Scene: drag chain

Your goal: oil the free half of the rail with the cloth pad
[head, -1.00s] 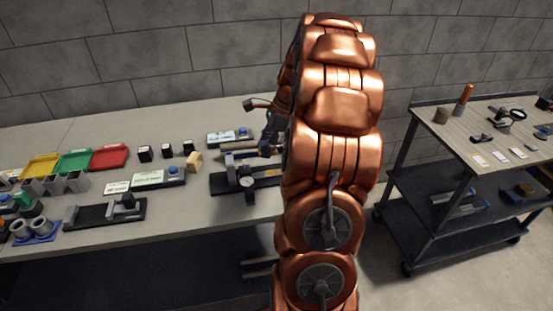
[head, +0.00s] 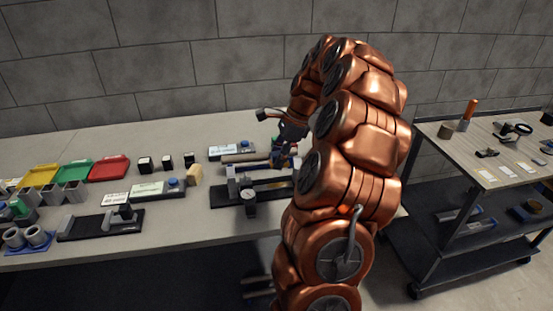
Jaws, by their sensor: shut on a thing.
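A long dark fixture (head: 226,195) with a pale bar (head: 272,181) along it, which looks like the rail, lies on the bench. A round dial (head: 249,196) stands at its front. My gripper (head: 284,158) points down just behind the right part of the fixture, partly covered by my arm. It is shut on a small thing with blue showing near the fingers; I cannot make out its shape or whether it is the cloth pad. Contact with the rail cannot be told. A tan block (head: 194,175) stands left of the fixture.
Behind the fixture lie a tan rod (head: 240,158) and a labelled box (head: 226,151). Black cubes (head: 167,162) and coloured trays (head: 108,168) stand to the left. A cart (head: 465,155) stands right.

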